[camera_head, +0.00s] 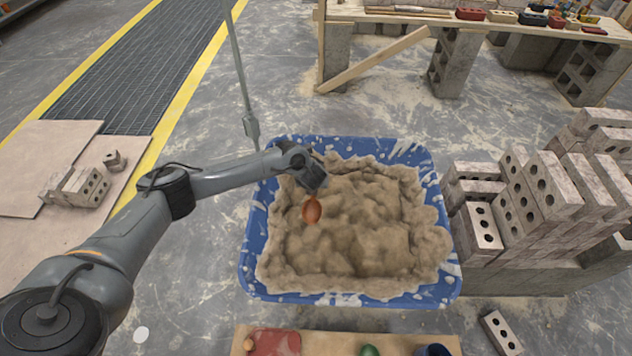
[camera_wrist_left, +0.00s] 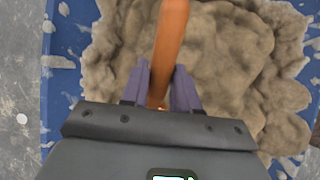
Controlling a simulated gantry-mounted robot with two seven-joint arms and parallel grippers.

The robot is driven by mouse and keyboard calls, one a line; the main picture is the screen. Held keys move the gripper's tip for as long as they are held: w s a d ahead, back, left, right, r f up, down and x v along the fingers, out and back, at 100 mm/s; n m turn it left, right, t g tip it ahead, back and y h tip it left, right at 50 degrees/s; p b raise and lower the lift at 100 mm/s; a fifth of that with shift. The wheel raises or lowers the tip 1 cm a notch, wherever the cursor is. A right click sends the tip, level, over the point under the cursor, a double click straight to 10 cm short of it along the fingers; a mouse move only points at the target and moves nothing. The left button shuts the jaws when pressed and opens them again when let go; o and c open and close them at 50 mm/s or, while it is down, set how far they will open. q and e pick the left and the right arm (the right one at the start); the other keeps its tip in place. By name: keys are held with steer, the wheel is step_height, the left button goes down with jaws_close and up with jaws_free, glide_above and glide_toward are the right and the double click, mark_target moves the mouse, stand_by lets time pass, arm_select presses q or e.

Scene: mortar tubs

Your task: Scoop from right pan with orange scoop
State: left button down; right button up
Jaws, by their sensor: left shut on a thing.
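The orange scoop (camera_head: 312,210) is held by my left gripper (camera_head: 318,186) over the tub. In the left wrist view my left gripper (camera_wrist_left: 162,88) has its two purple fingers shut on the scoop's orange handle (camera_wrist_left: 170,40). The scoop's tip shows over the mortar in the head view; whether it touches the surface I cannot tell. The pan is a blue tub (camera_head: 250,262) filled with lumpy tan mortar (camera_head: 365,225). Only one tub is in view. My right gripper is not in view.
Stacked perforated bricks (camera_head: 545,190) stand close on the tub's right. A wooden board (camera_head: 320,342) with a red item (camera_head: 275,342) and a green item (camera_head: 370,350) lies in front. A workbench (camera_head: 480,20) stands at the back. The floor left of the tub is mostly clear.

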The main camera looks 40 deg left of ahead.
mark_target(312, 222)
arm_select(q)
step_height(312, 222, down, 17)
steer(key=s+d+b, duration=0.1)
steer(key=s+b, duration=0.1)
steer(key=b, duration=1.1)
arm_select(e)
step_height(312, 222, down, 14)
arm_select(q)
steer(key=s+d+g+h+p, duration=0.1)
steer(key=s+d+p, duration=0.4)
step_height(312, 222, up, 9)
steer(key=g+h+p, duration=0.3)
steer(key=g+p, duration=0.1)
steer(key=p, duration=0.2)
steer(key=shift+f, duration=0.2)
steer(key=shift+w+a+r+h+p, duration=0.1)
steer(key=shift+r+h+p, duration=0.1)
steer(key=shift+r+p, duration=0.6)
steer(key=shift+w+a+r+h+p, duration=0.15)
steer(key=shift+r+p, duration=0.25)
steer(key=shift+r, duration=0.7)
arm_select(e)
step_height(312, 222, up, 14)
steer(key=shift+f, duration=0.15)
